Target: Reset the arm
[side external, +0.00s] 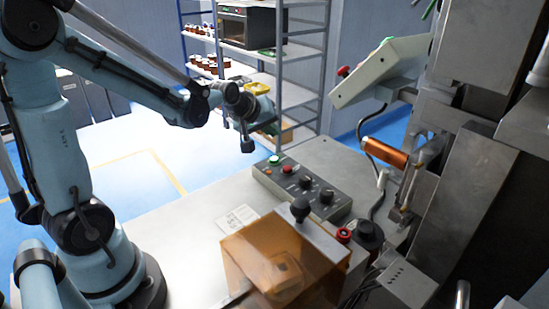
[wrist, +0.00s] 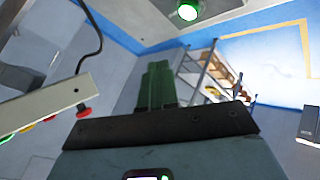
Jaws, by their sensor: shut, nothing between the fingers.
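My gripper (side external: 247,146) hangs in the air beyond the grey table (side external: 180,215), in front of the shelf rack. Its fingers are dark and small in the side external view. In the wrist view the green fingers (wrist: 157,85) stand together, shut, with nothing seen between them. My gripper touches nothing that I can see. A copper coil (side external: 385,153) sits on the winder (side external: 460,200) at the right, well apart from my gripper.
A control panel (side external: 305,190) with buttons and knobs and an orange see-through cover (side external: 270,262) sit on the table. A tilted button box (side external: 380,72) hangs at the right; it also shows in the wrist view (wrist: 45,108). A shelf rack (side external: 325,65) stands behind my gripper.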

